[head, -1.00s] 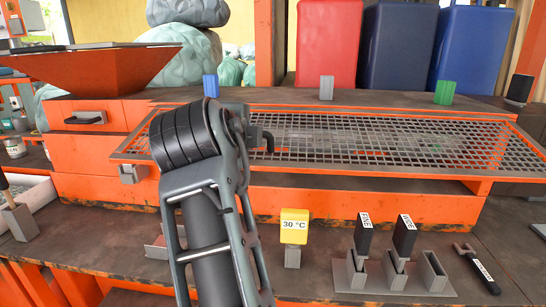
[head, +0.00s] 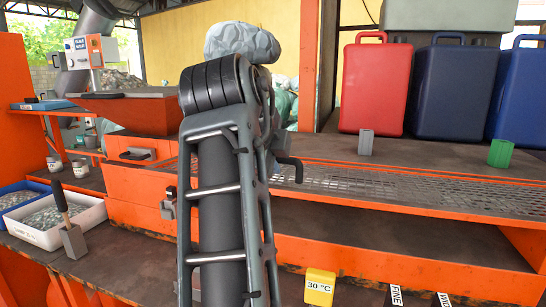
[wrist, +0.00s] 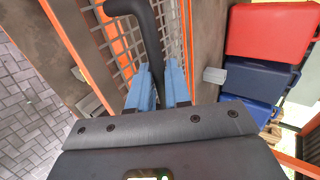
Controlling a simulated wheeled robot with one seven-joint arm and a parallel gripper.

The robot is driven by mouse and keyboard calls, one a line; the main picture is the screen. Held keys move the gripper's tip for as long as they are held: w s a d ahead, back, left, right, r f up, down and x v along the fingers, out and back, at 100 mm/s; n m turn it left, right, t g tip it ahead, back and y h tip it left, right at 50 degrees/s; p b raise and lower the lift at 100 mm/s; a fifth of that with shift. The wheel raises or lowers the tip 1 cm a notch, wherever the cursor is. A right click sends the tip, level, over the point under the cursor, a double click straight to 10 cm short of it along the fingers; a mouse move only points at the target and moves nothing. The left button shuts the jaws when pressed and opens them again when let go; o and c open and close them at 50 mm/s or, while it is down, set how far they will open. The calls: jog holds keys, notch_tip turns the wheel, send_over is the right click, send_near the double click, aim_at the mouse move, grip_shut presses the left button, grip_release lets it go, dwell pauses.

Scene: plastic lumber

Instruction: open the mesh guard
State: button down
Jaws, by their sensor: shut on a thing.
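The mesh guard (head: 410,188), a grey grid in an orange frame, spans the orange bench in the head view. Its front edge stands above the lower orange beam, with a dark gap beneath. The mesh also shows in the wrist view (wrist: 172,30). There a black bent handle (wrist: 146,24) curves down to the two blue fingers of my gripper (wrist: 160,88), which is shut on it. The fingertips' grip is partly hidden. In the head view my arm covers the guard's left part and my gripper is hidden.
Red (head: 374,88) and dark blue (head: 440,90) cases stand behind the bench. A grey block (head: 366,143) and green block (head: 500,153) sit on the ledge behind the guard. A yellow 30 °C sign (head: 319,288) stands in front. White tray (head: 58,220) lies left.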

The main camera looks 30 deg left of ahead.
jog(key=shift+w+d+f, duration=0.15)
jog(key=shift+w, duration=0.1)
jog(key=c, duration=1.5)
grip_release()
jog(key=shift+o, duration=0.9)
jog(key=shift+w+f, duration=0.2)
jog(key=shift+w, duration=0.05)
jog(key=shift+o, duration=0.5)
jog(key=shift+s+a+r, duration=0.1)
jog(key=shift+s+a, duration=0.05)
jog(key=shift+a, duration=0.05)
jog(key=shift+s, duration=0.1)
jog(key=v, duration=0.7)
jog(key=shift+s+r, duration=0.2)
jog(key=shift+r, duration=0.05)
